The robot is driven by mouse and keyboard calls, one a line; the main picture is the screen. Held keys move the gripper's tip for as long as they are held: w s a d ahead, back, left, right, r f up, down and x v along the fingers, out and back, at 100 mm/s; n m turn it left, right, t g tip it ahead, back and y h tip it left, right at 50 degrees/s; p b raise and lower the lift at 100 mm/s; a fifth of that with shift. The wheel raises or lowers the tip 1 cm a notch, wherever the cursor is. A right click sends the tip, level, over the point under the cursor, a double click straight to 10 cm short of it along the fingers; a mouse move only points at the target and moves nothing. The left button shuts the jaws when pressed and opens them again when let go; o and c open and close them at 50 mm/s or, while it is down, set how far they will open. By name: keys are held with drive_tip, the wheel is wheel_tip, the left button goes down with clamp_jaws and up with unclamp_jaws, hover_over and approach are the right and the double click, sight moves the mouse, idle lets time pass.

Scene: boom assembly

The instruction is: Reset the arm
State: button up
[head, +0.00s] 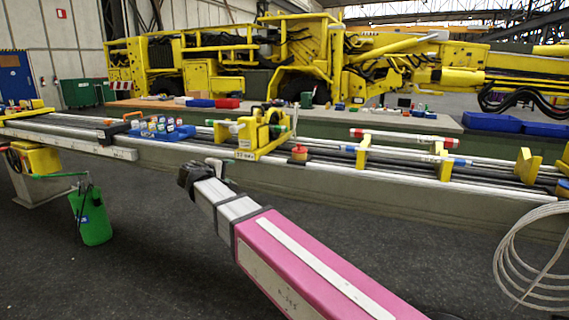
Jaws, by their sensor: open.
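A long pink beam (310,265) with a white strip on top rises from the bottom right towards the middle. It narrows into a grey and white section (228,208) with a dark end piece (193,174). The dark end shows in front of the long workbench, and I cannot tell whether it touches it.
The long workbench (300,187) crosses the view, bearing rails, a yellow carriage (252,135) and a blue tray of bottles (162,131). A green canister (92,215) hangs at left. Coiled pale cable (535,260) is at right. A yellow machine (210,65) stands behind. Floor at lower left is clear.

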drive_tip(key=s+d+f+m+g+y, duration=0.15)
drive_tip(key=d+f+m+g, duration=0.5)
drive_tip(key=d+f, duration=1.65)
drive_tip(key=s+d+f+m+g+y, duration=0.5)
drive_tip(key=s+d+f, duration=0.8)
drive_tip(key=d, duration=0.3)
drive_tip(key=shift+s+d+g+y, duration=0.2)
drive_tip(key=shift+d+g+y, duration=0.15)
drive_tip(key=shift+g, duration=0.5)
